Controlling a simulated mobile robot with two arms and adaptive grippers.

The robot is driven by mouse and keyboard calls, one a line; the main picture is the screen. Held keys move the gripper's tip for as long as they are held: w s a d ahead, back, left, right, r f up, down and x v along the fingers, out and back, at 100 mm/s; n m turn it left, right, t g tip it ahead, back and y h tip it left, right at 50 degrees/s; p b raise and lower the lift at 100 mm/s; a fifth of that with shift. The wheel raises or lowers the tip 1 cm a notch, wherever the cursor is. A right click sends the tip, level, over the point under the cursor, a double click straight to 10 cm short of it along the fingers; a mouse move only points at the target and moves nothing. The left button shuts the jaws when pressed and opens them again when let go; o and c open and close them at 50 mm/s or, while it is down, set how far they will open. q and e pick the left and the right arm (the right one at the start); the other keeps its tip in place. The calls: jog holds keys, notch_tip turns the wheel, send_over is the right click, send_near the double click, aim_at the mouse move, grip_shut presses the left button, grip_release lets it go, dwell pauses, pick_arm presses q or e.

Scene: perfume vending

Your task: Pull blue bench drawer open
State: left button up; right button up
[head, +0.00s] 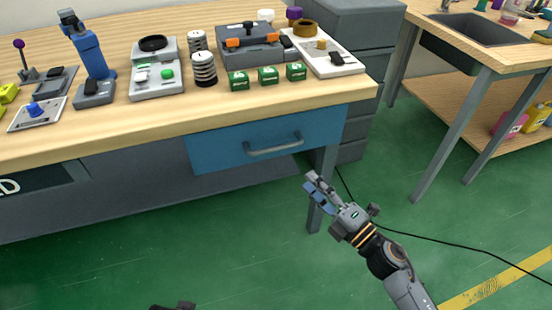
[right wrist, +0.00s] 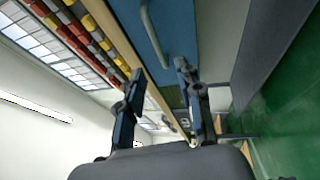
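The blue bench drawer (head: 222,147) sits under the right end of the wooden workbench, and its front looks flush, so it appears closed. Its grey bar handle (head: 274,146) runs across the front. My right gripper (head: 311,187) is below and right of the handle, apart from it. In the right wrist view, the fingers of this gripper (right wrist: 160,72) are spread and empty, with the handle (right wrist: 154,35) ahead, beyond the fingertips, and the blue drawer front (right wrist: 179,35) beside it. A small dark part at the bottom edge may be my left gripper (head: 173,306); its fingers cannot be made out.
The workbench top (head: 130,118) holds a toolbox (head: 250,45), green boxes (head: 268,75) and a scale-like device (head: 157,75). A bench leg (head: 325,165) stands near my right gripper. A black cable (head: 440,239) lies on the open green floor. A sink table stands at right.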

aim_at(276, 147)
jog(key=x, duration=1.3)
jog(key=shift+w+a+r, duration=0.1)
jog(key=shift+a+r, duration=0.25)
grip_shut()
